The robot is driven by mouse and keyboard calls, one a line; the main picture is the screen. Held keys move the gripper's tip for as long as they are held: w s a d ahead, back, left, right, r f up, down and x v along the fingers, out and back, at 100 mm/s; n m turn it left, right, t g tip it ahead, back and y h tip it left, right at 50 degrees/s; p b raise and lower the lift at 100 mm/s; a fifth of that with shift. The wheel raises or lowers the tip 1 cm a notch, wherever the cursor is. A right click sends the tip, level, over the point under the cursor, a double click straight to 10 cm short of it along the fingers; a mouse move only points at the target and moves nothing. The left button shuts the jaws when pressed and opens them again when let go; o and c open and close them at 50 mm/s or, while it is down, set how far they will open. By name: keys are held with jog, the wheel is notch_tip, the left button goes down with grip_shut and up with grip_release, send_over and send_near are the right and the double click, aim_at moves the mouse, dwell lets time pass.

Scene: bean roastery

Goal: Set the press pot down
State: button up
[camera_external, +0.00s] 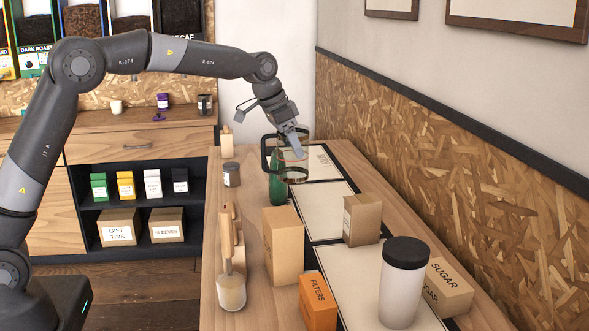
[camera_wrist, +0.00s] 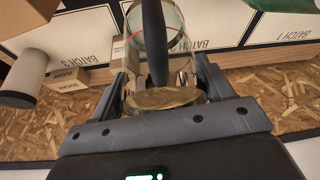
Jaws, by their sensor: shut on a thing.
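The press pot (camera_external: 293,172) is a clear glass cylinder with metal bands and a dark handle. My gripper (camera_external: 293,150) is shut on it from above, near the far end of the table. In the wrist view the pot (camera_wrist: 172,22) lies between my fingers (camera_wrist: 163,85), with a dark bar running across it. Cream panels with black borders lie on the table around it; BATCH 3 (camera_wrist: 50,50) and BATCH 1 (camera_wrist: 285,25) are legible in the wrist view. I cannot tell whether the pot's base touches the surface.
A green bottle (camera_external: 277,190) stands close beside the pot, partly overlapped by it. A dark-lidded jar (camera_external: 231,178) is to its left. Nearer are boxes (camera_external: 283,245), a small carton (camera_external: 361,222) and a white canister (camera_external: 401,290). A chipboard wall (camera_external: 430,150) borders the right side.

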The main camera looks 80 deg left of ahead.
aim_at(284, 174)
jog(key=shift+s+a+f, duration=0.2)
jog(key=shift+s+a, duration=0.25)
jog(key=shift+s+a+f, duration=0.2)
jog(key=shift+s+a, duration=0.2)
jog(key=shift+a, duration=0.05)
notch_tip(284, 174, down, 9)
jog(key=shift+w+r, duration=0.1)
jog(key=shift+r, duration=0.05)
jog(key=shift+f, duration=2.75)
jog(key=shift+f, duration=0.15)
jog(key=o, duration=1.2)
